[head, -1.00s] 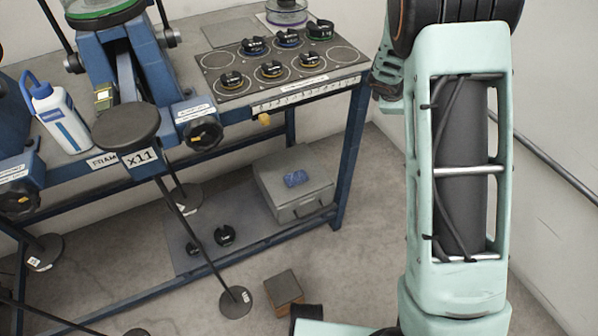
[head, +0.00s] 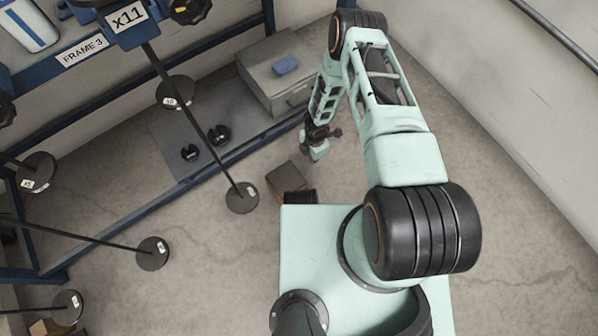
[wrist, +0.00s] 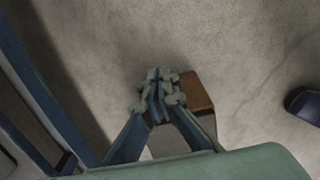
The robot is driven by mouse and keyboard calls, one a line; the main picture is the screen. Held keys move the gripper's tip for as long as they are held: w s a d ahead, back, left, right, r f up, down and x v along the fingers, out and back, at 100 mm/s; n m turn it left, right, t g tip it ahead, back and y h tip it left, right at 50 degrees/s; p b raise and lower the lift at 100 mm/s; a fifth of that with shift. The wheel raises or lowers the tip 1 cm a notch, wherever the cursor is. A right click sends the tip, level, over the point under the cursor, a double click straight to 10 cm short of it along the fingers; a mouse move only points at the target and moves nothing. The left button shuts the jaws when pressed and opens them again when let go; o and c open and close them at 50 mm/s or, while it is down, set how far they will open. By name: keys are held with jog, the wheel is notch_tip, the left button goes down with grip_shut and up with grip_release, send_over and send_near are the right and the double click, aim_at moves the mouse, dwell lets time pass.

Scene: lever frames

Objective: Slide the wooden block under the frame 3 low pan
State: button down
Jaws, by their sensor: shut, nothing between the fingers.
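The wooden block (head: 286,180) lies on the floor, just left of and below my gripper (head: 316,153) in the head view. In the wrist view the block (wrist: 199,92) shows its brown top right beside my gripper (wrist: 160,78), partly hidden behind the fingers. My gripper is shut with nothing in it; I cannot tell whether it touches the block. A dark round pan (head: 242,198) at the end of a long rod from the FRAME 3 beam (head: 82,52) is low over the floor, left of the block. The gap under it cannot be judged.
Other dark pans (head: 175,92) (head: 152,253) hang to the left. A blue bench rail (head: 160,208) runs along the floor shelf, which holds a grey box (head: 278,75) and two black weights (head: 190,152). Floor to the right is clear. My base is close below the block.

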jog(key=f+b, duration=0.2)
jog(key=f, duration=0.1)
jog(key=f+b, duration=0.2)
jog(key=f, duration=0.2)
jog(key=s+f+b, duration=0.1)
jog(key=f+b, duration=0.2)
jog(key=f, duration=0.1)
jog(key=shift+a+f, duration=0.1)
jog(key=shift+a, duration=0.15)
jog(key=shift+s+a+r+p, duration=0.1)
jog(key=shift+s+a+p, duration=0.1)
jog(key=shift+s+a, duration=0.3)
jog(key=shift+s+a+r+p, duration=0.1)
jog(key=shift+s+a+p, duration=0.15)
jog(key=shift+a, duration=0.4)
jog(key=shift+s+a, duration=0.35)
jog(key=shift+a, duration=0.15)
